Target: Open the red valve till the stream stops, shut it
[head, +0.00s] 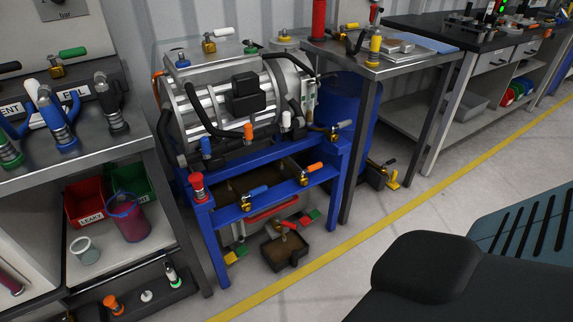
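The drive unit is a blue steel frame (228,215) with a silver ribbed motor housing (215,105) on top. A small valve with a red lever (288,224) sits low at the front of the frame, above a brown drip tray (285,250) on the floor. A red round knob (197,181) stands on the frame's front left corner. Which of the two is the red valve, I cannot tell for sure. I cannot make out a stream at this size. Neither of my grippers is in view.
Valves with blue (257,191) and orange (312,167) levers sit on the front rail. A steel bench (90,155) stands close on the left, another table (390,68) on the right.

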